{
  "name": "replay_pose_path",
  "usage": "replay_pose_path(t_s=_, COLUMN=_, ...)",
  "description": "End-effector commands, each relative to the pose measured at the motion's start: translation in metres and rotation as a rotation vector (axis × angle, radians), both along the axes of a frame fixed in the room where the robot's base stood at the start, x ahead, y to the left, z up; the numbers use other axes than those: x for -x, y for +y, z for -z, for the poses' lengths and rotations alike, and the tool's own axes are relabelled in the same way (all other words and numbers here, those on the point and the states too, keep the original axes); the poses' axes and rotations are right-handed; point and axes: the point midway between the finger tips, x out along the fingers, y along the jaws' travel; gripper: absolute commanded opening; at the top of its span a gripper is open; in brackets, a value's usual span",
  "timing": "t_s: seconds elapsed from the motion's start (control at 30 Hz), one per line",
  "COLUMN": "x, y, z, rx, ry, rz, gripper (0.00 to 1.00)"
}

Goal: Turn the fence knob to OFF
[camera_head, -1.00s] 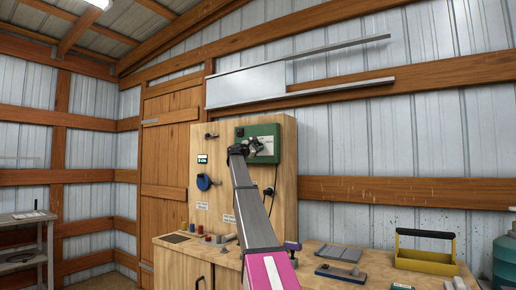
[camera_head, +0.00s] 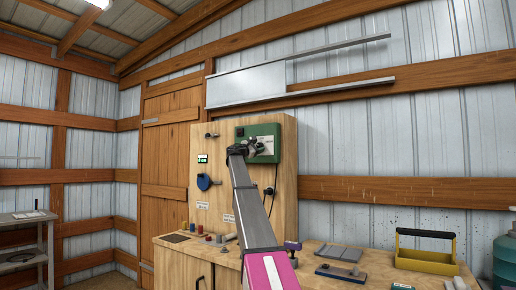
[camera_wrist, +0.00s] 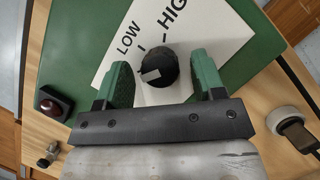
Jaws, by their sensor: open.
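The fence knob (camera_wrist: 159,69) is round and black with a white pointer mark, which lies on its lower-left side in the wrist view. It sits on a white label plate (camera_wrist: 118,62) reading LOW and HIGH; no OFF mark is visible. The plate is on a green box (camera_wrist: 72,52), which also shows on the wooden panel in the head view (camera_head: 264,131). My gripper (camera_wrist: 165,74) is open, with one green finger on each side of the knob and a visible gap on both sides. In the head view, my gripper (camera_head: 256,147) covers the knob.
A red button (camera_wrist: 52,103) is left of my gripper in the wrist view, and a round white fitting with a dark plug (camera_wrist: 289,122) is at right. In the head view a blue round item (camera_head: 204,182) hangs on the panel. A yellow tool tray (camera_head: 425,262) stands on the bench.

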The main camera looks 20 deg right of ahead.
Motion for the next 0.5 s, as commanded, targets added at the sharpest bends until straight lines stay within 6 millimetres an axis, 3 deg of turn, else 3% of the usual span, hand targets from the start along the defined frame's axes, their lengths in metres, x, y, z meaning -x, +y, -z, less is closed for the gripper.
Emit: replay_pose_path(t_s=0.5, x=0.031, y=0.074, z=0.024, rx=0.001, ry=0.0, rz=-0.002, gripper=0.63)
